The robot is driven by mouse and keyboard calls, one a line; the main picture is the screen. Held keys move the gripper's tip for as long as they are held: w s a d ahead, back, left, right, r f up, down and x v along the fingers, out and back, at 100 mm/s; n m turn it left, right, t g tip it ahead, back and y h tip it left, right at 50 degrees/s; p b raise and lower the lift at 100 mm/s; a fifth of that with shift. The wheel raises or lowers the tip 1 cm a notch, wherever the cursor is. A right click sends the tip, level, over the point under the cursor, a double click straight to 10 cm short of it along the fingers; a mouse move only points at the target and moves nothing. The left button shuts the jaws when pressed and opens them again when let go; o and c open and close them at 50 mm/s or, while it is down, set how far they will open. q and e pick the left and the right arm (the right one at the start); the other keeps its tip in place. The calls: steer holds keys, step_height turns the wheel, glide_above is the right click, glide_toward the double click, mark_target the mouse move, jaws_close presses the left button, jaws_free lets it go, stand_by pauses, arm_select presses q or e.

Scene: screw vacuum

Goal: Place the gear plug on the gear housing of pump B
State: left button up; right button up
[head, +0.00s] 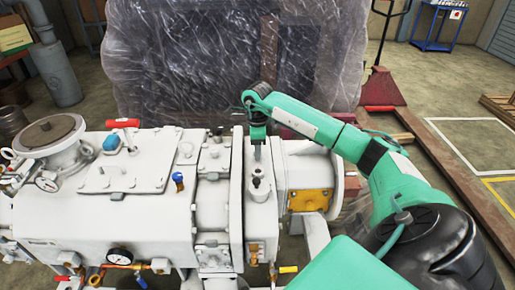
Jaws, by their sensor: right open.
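The white pump (150,205) fills the lower left of the head view. A narrow upright white section (262,215), which looks like the gear housing, stands near its right end. A small raised round fitting (259,188) sits on top of that section, with a small dark piece at its top. I cannot tell whether that piece is the gear plug. My right gripper (258,158) points down directly above the fitting, open, its fingertips close to it. The picture is too small to show whether they touch. My left gripper is out of view.
A plastic-wrapped load (235,60) stands behind the pump. A red-handled fitting (123,123), a gauge (119,257) and several small valves stick out of the pump. A yellow plate (309,200) is on the right end. Open floor (440,90) lies at the right.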

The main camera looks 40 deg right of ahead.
steer(key=shift+r, duration=0.45)
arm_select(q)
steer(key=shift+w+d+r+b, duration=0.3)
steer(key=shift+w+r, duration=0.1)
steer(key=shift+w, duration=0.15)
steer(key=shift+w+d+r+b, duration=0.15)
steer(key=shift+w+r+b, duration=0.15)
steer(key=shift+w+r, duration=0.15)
arm_select(e)
step_height(320, 180, up, 11)
steer(key=shift+r, duration=0.15)
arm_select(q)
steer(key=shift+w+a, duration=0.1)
